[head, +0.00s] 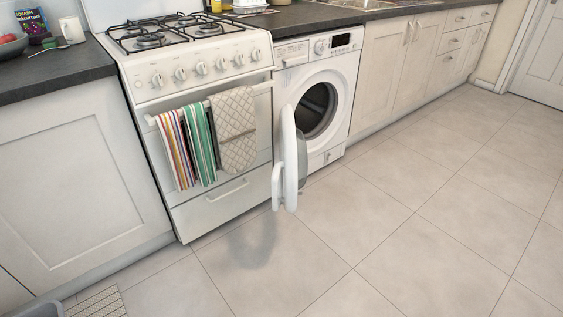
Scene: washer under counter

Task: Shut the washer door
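The white washer (324,145) stands under the dark counter, just right of the stove. Its round door (289,160) is wide open, hinged on the left side of the opening and swung out into the room, so I see it nearly edge-on. The round drum opening (315,110) is uncovered, and its inside is dark. The control panel with a knob and a display (334,43) is above it. My gripper does not show in the head view.
The stove (218,196) has towels (186,145) and a quilted mitt (234,128) on its handle, left of the open door. White cabinets (390,65) run along the right. The tiled floor (400,230) before the washer is clear. A mat (100,303) lies at the lower left.

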